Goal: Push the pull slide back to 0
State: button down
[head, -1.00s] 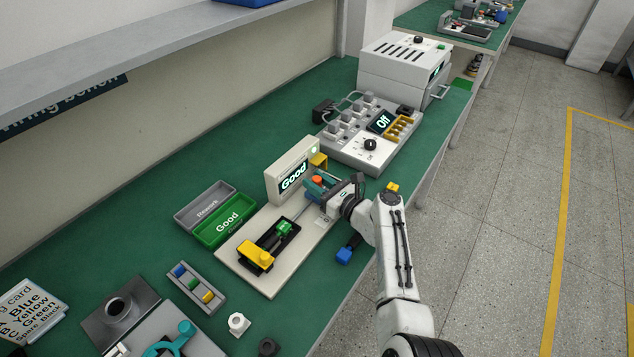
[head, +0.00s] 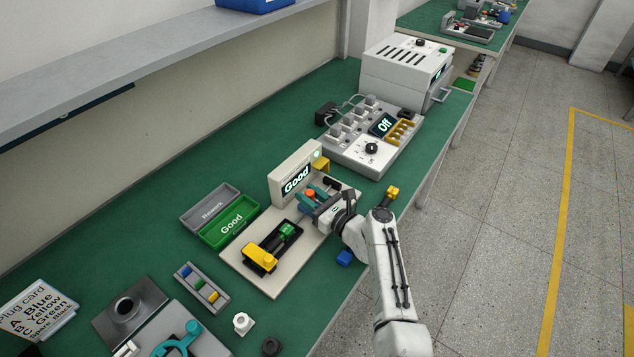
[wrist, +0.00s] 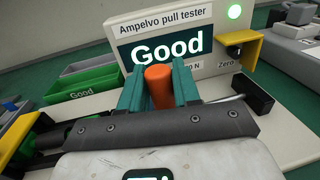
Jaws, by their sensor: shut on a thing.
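The pull tester's beige base (head: 245,275) carries a display (head: 296,177) reading "Good" with a lit green light. My gripper (head: 311,196) has its teal fingers on either side of the slide's orange knob (head: 310,192), shut on it. The wrist view shows the orange knob (wrist: 159,88) upright between the fingers (wrist: 158,92), in front of the display (wrist: 165,50). The "Zero" label (wrist: 228,64) is to the right of the knob, beside a yellow bracket (wrist: 240,45). My gripper body hides the slide's lower part.
A yellow clamp (head: 262,258) and green part (head: 287,229) sit at the base's near-left end. Green "Good" (head: 230,222) and grey "Rework" (head: 208,206) bins stand left. A black block (wrist: 252,94) lies right of the knob.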

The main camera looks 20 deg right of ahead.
jog(key=shift+s+a, duration=0.35)
jog(key=shift+a, duration=0.2)
jog(key=c, duration=0.9)
grip_release()
jog(key=shift+s+a, duration=0.1)
jog(key=shift+c, duration=0.2)
jog(key=shift+s+d, duration=0.3)
jog(key=shift+s, duration=0.05)
jog(key=p+v, duration=0.1)
jog(key=v, duration=0.8)
jog(key=shift+s+d, duration=0.15)
jog(key=shift+s, duration=0.25)
